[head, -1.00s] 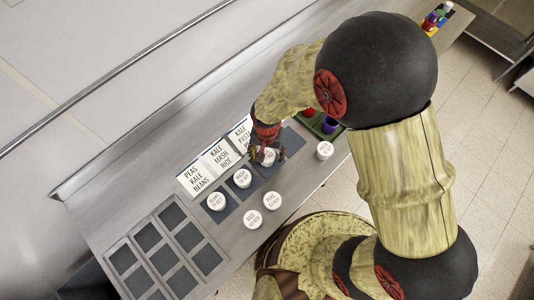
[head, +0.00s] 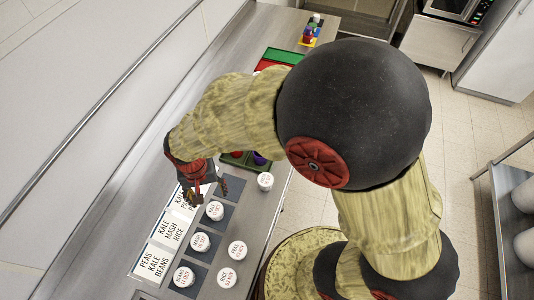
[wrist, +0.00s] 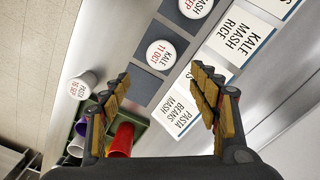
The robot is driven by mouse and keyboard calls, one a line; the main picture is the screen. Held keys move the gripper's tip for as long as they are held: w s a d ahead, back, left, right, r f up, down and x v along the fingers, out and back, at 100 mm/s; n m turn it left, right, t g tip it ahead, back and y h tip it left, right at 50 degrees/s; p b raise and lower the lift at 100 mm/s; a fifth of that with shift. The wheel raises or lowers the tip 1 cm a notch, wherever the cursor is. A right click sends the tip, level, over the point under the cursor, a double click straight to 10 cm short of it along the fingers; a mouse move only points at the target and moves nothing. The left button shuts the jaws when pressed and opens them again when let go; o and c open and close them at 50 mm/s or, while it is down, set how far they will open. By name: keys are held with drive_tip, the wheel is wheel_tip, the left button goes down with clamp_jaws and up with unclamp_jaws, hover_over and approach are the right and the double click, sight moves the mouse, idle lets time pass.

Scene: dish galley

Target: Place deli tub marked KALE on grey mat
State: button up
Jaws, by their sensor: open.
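The deli tub marked KALE (wrist: 161,55) is white and round, with "KALE 11 OCT" on its lid. It stands upright on a dark grey mat (wrist: 181,70), and in the head view the tub (head: 214,210) is just below my gripper. My gripper (head: 208,195) is open and empty, apart from the tub. In the wrist view its spread fingers (wrist: 160,95) frame the counter, with the tub beyond them. A bare grey mat (wrist: 147,87) lies beside the tub's mat.
A MASH tub (head: 200,242) and another tub (head: 184,277) stand on neighbouring mats. Two tubs (head: 237,250) stand on bare counter in front. A PASTA tub (wrist: 82,85) stands near the green tray with cups (wrist: 120,140). Word cards (wrist: 240,38) line the mats' wall side.

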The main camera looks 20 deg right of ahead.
drive_tip(key=d+r+t, duration=0.3)
drive_tip(key=d+r, duration=0.8)
drive_tip(key=r, duration=0.4)
drive_tip(key=s+d+r+n+t, duration=0.1)
drive_tip(key=s+d+r+t, duration=0.1)
drive_tip(key=s+d+r, duration=0.6)
drive_tip(key=d+r, duration=0.1)
drive_tip(key=d, duration=0.2)
drive_tip(key=shift+d+r+t, duration=0.2)
drive_tip(key=shift+r+t, duration=0.05)
drive_tip(key=shift+t, duration=0.05)
